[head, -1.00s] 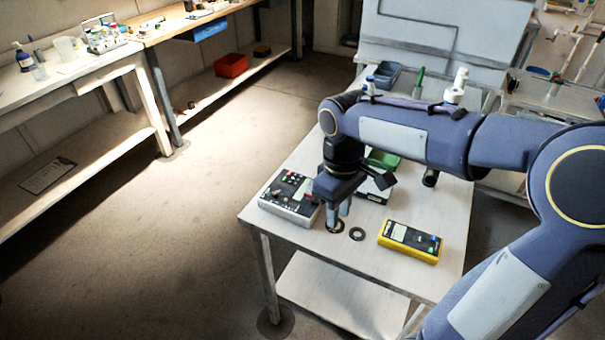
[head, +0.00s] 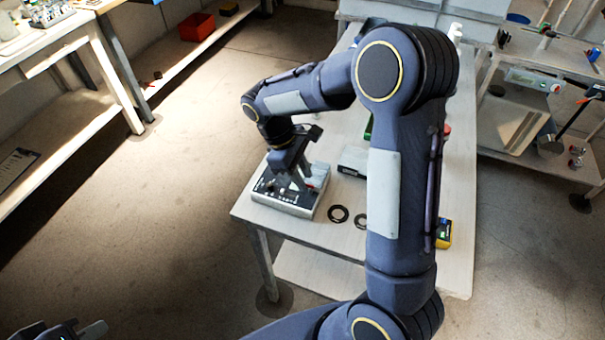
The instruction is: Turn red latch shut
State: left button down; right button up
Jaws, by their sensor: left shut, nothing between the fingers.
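My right gripper (head: 298,177), on the arm that crosses the picture, points down over a grey instrument box (head: 285,202) on the table. Its fingers are close to the box's top panel; whether they touch it or hold anything is unclear. A small red spot (head: 314,184) shows beside the fingers on the box, too small to identify as a latch. My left gripper (head: 50,328) is at the bottom left edge, mostly cut off, shut and empty, far from the table. No red latch can be made out with certainty.
A yellow meter (head: 444,233) is mostly hidden behind my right arm. A red bin (head: 197,27) sits on the left bench's lower shelf. The floor left of the table is clear.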

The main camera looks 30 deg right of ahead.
jog(key=shift+s+d+f, duration=0.1)
jog(key=shift+s+f, duration=0.05)
jog(key=shift+f, duration=0.2)
grip_shut()
